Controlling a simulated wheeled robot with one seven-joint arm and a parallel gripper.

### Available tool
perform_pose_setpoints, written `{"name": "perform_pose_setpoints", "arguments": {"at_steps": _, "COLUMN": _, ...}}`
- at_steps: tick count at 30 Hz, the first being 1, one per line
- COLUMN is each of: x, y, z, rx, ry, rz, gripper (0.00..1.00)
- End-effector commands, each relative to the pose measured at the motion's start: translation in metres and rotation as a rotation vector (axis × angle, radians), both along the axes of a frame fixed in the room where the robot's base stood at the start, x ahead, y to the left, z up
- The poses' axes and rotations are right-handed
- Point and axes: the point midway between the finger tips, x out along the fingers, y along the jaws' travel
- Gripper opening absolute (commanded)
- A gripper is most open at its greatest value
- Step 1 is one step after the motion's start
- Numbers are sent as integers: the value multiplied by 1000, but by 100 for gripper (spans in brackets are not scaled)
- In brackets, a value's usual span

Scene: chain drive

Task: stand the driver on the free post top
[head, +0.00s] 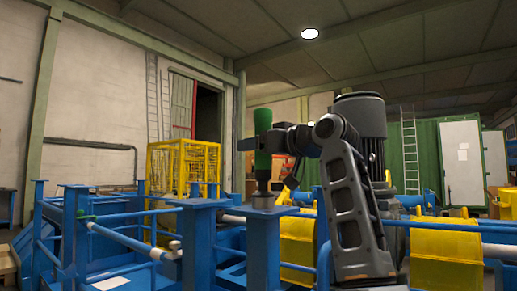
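The driver (263,160) is upright, with a green body and a dark, narrower lower end.
Blue rails (125,238) and more blue posts (75,215) stand at the left. A yellow cage (183,168) is behind them. Yellow guards (445,252) and a large grey motor (361,113) are at the right, partly behind my arm.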

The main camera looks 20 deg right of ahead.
Motion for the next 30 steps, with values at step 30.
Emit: {"name": "perform_pose_setpoints", "arguments": {"at_steps": 30, "x": -107, "y": -50, "z": -1, "rx": 0, "ry": 0, "rz": -1, "gripper": 74}}
